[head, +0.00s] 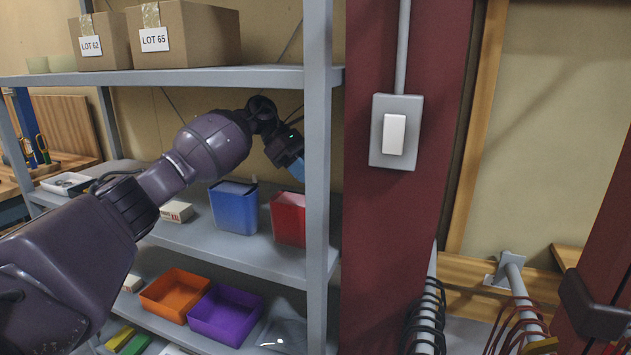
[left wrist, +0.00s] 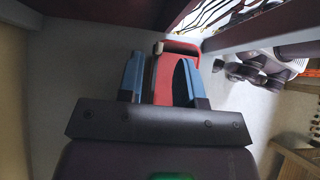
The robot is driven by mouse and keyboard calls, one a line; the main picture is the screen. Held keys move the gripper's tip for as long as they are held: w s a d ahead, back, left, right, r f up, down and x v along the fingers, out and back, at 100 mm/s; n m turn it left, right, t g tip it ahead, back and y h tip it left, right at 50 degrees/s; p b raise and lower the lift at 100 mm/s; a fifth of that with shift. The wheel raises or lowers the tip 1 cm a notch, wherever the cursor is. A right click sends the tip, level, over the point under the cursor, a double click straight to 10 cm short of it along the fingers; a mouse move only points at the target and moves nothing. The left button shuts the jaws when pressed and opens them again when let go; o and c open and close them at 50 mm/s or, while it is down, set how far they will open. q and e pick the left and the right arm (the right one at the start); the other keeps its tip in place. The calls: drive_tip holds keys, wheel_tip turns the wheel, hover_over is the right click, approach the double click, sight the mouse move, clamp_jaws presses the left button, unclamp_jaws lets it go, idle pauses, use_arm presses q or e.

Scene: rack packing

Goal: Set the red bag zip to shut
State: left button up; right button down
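The red bag (head: 288,219) stands on the middle shelf, partly hidden by the grey post. It looks open-topped. My left gripper (head: 298,170) is above it with blue fingers pointing down; the post hides part of the gripper. In the left wrist view the fingers (left wrist: 163,80) are apart, with the red bag (left wrist: 172,62) beyond and between them. A small pale piece, perhaps the zip slider (left wrist: 158,48), shows at the bag's edge near the left finger. I cannot tell whether a finger touches it. My right gripper is not in view.
A blue bag (head: 235,210) stands left of the red one. Orange (head: 174,294) and purple (head: 226,314) bins sit on the shelf below. The grey post (head: 318,150) stands in front of the red bag. Cartons (head: 184,36) sit on the top shelf.

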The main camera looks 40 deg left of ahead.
use_arm(q)
drive_tip(key=shift+v, duration=1.7)
drive_tip(key=shift+s, duration=0.1)
